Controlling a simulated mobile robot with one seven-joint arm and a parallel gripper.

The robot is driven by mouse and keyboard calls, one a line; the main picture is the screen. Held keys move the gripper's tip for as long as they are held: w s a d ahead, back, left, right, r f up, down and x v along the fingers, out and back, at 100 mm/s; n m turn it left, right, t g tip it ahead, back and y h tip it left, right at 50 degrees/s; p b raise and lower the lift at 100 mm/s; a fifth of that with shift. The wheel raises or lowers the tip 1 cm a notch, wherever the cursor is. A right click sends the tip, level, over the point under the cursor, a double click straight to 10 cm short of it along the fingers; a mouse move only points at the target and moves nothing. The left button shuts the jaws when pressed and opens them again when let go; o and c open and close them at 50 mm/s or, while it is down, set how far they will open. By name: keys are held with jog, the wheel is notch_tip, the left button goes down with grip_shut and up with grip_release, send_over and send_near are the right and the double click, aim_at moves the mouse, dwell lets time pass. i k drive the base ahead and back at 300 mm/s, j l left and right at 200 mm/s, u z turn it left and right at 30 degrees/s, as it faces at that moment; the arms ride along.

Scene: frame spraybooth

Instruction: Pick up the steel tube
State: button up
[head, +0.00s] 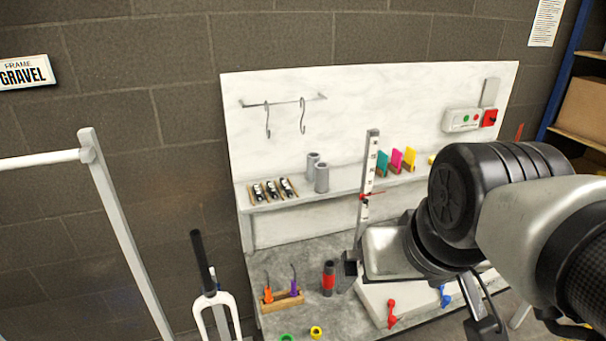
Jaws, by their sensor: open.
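Two short grey tubes stand upright on the shelf, a rear one (312,163) and a front one (321,179). They look like bare metal, but I cannot tell which is the steel tube. My gripper (347,272) is at the end of my arm, low over the bench and below the shelf. It is open, with only part of its dark jaws showing; nothing is seen between them. The grey tubes are above it and a little left, apart from it. A dark cylinder with a red band (328,278) stands on the bench just left of my gripper.
The shelf (270,203) also holds small dark bottles (272,190) and coloured cards (397,160). An upright scale (368,180) stands close right of the tubes. A wooden block with hooked tools (283,301) sits on the bench (300,255). A white fork (215,305) stands left.

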aim_at(328, 276)
jog(key=l+u, duration=0.25)
jog(key=l, duration=0.3)
jog(key=l+u, duration=0.25)
jog(key=l, duration=0.3)
jog(key=k, duration=0.75)
jog(key=i, duration=1)
jog(key=k, duration=0.95)
jog(key=i+l, duration=0.4)
jog(key=l, duration=0.15)
jog(key=i+l+u, duration=0.1)
jog(key=i+l, duration=0.35)
